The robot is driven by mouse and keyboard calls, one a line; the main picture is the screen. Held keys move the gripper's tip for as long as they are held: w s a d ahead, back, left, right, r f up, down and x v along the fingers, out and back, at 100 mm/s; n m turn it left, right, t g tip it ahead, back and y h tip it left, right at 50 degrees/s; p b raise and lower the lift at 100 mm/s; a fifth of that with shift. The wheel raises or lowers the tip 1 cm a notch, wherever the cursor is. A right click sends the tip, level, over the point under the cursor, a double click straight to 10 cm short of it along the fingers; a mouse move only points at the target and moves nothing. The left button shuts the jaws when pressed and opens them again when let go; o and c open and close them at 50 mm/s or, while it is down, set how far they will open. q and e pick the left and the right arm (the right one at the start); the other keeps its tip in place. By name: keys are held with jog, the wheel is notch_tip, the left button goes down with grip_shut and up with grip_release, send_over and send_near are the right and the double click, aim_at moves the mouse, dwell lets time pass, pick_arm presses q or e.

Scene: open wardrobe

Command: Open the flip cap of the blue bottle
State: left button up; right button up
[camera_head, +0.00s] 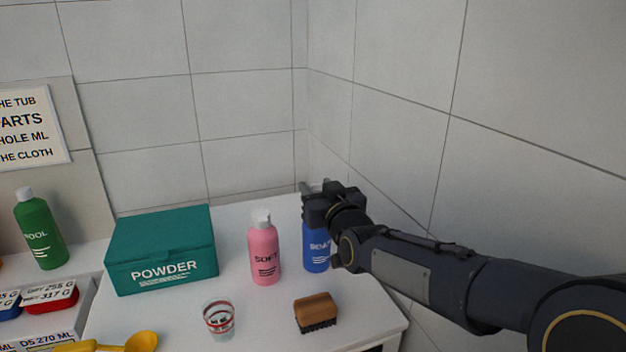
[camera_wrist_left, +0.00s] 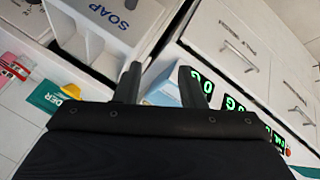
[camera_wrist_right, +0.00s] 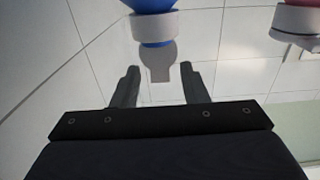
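The blue bottle (camera_head: 315,258) stands upright on the white counter in the head view, its top hidden behind my right gripper (camera_head: 312,190). In the right wrist view its blue body (camera_wrist_right: 150,4) is at the top edge, with a white collar (camera_wrist_right: 153,25) and a pale grey cap piece (camera_wrist_right: 158,62) pointing down the picture. My right gripper (camera_wrist_right: 160,80) is open there, a finger on each side of the cap piece, with gaps showing. I cannot tell whether the cap is open. My left gripper (camera_wrist_left: 160,85) is open and empty, out of the head view.
A pink bottle (camera_head: 264,255) stands close left of the blue one. A brown brush (camera_head: 316,310) and a small glass (camera_head: 219,318) are in front. A teal powder box (camera_head: 160,248) is further left. Tiled walls (camera_head: 400,130) close the corner behind and right.

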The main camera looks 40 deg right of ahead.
jog(key=shift+s+a+r, duration=0.1)
jog(key=shift+s+r, duration=0.05)
jog(key=shift+s, duration=0.1)
jog(key=shift+c, duration=0.9)
jog(key=shift+w, duration=0.1)
jog(key=c, duration=0.5)
grip_shut()
jog(key=g+p, duration=0.1)
jog(key=p, duration=0.1)
jog(key=r+g+p, duration=0.1)
jog(key=p, duration=0.2)
jog(key=shift+w+d+r+y, duration=0.15)
jog(key=shift+w+d+y, duration=0.05)
jog(key=shift+w+y, duration=0.2)
jog(key=shift+d+f+g+p, duration=0.15)
jog(key=shift+f+g+p, duration=0.05)
jog(key=shift+g+p, duration=0.25)
jog(key=shift+w+f+g, duration=0.2)
jog(key=shift+g, duration=0.15)
jog(key=shift+f+y, duration=0.1)
jog(key=shift+y, duration=0.2)
